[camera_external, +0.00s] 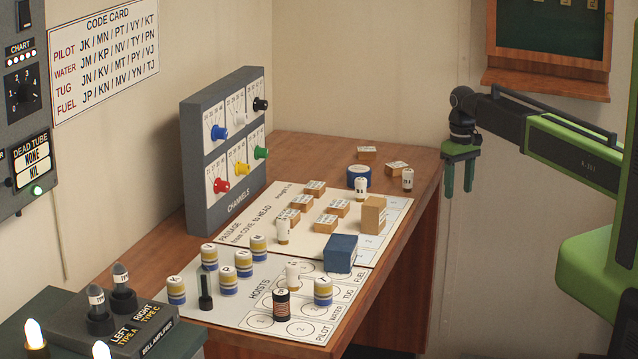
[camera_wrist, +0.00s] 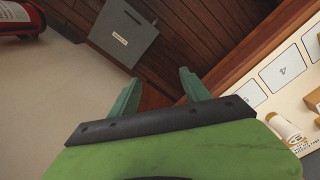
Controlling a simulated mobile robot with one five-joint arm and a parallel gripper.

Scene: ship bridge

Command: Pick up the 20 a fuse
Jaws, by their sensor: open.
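Several small white cylinders that look like fuses stand upright on the desk in the external view: one by the blue round tin (camera_external: 361,188), one at the desk's right edge (camera_external: 408,180), one on the passage sheet (camera_external: 282,232) and one on the hoists sheet (camera_external: 292,276). Their labels are too small to read, so I cannot tell which is the 20 A fuse. My gripper (camera_external: 459,178) is open and empty, pointing down just off the desk's right edge. In the wrist view my gripper (camera_wrist: 158,88) has nothing between its fingers; a white cylinder (camera_wrist: 287,130) shows at the right.
The blue tin (camera_external: 358,176), small wooden blocks (camera_external: 367,153), a blue box (camera_external: 340,253) and banded drums (camera_external: 257,247) crowd the desk (camera_external: 300,150). The channels panel (camera_external: 195,160) stands at the back left. A wooden-framed board (camera_external: 546,40) hangs above my arm.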

